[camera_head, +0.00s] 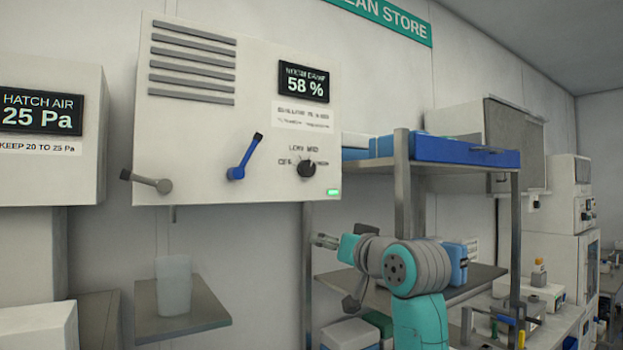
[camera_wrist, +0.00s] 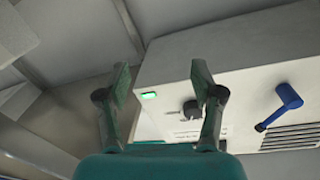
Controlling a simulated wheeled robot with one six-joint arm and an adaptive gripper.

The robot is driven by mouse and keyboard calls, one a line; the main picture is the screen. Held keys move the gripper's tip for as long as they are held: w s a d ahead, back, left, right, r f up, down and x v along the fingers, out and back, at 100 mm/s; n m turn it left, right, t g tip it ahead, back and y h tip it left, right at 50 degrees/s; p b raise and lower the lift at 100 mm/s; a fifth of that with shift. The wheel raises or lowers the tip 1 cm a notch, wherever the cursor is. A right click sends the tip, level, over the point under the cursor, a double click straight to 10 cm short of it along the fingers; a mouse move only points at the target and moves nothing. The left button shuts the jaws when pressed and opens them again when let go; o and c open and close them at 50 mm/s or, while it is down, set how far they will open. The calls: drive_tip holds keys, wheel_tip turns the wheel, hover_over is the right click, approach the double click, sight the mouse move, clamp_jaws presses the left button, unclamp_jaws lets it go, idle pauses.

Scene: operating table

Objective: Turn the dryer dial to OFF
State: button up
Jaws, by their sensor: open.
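The dryer (camera_head: 200,120) is a white wall box with vent slots and a display reading 58 %. Its small black round dial (camera_head: 306,168) sits at the lower right, ringed by labels; LOW and MED are partly legible, and I cannot tell which one it points to. In the wrist view the dial (camera_wrist: 191,109) appears upside down, just left of the right finger. My gripper (camera_head: 318,241) is below the dryer's lower right corner, apart from the dial. In the wrist view my gripper (camera_wrist: 162,80) is open with nothing between its fingers.
A blue lever (camera_head: 245,157) and a grey lever (camera_head: 147,181) project from the dryer's front left of the dial. A green light (camera_head: 334,192) glows at its lower right corner. A metal shelf rack (camera_head: 402,190) stands right; a small shelf (camera_head: 210,313) with a cup (camera_head: 173,285) is below.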

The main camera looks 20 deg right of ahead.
drive_tip(key=n, duration=0.1)
approach(309, 168)
drive_tip(key=v, duration=0.2)
drive_tip(key=shift+y, duration=0.3)
drive_tip(key=x, duration=1.1)
drive_tip(key=shift+d, duration=0.2)
drive_tip(key=c, duration=1.1)
